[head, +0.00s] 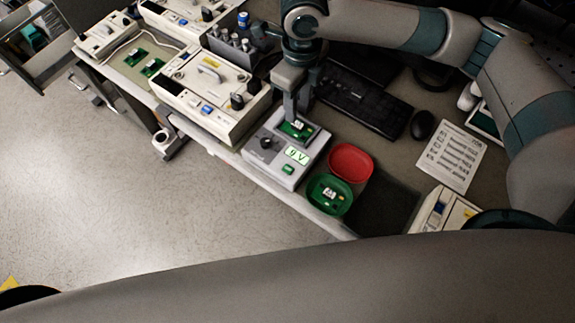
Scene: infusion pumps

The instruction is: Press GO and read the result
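The tester (259,153) is a light grey box near the table's front edge. Its lit display (297,155) appears to read "9 V", though the text is small. A green button (288,169), likely GO, sits below the display, and a dark knob (266,142) is to its left. A green circuit board (298,130) lies at the square bed on top. My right gripper (295,114) points down at this board, its fingertips at the board's far side. I cannot tell whether it grips the board. My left gripper is not in view.
A red dish (350,162) and a green dish (329,195) holding a board stand right of the tester. Behind are a keyboard (362,103), a mouse (422,124) and a printed sheet (452,158). Infusion pumps (211,92) and more boards (152,67) are at the left.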

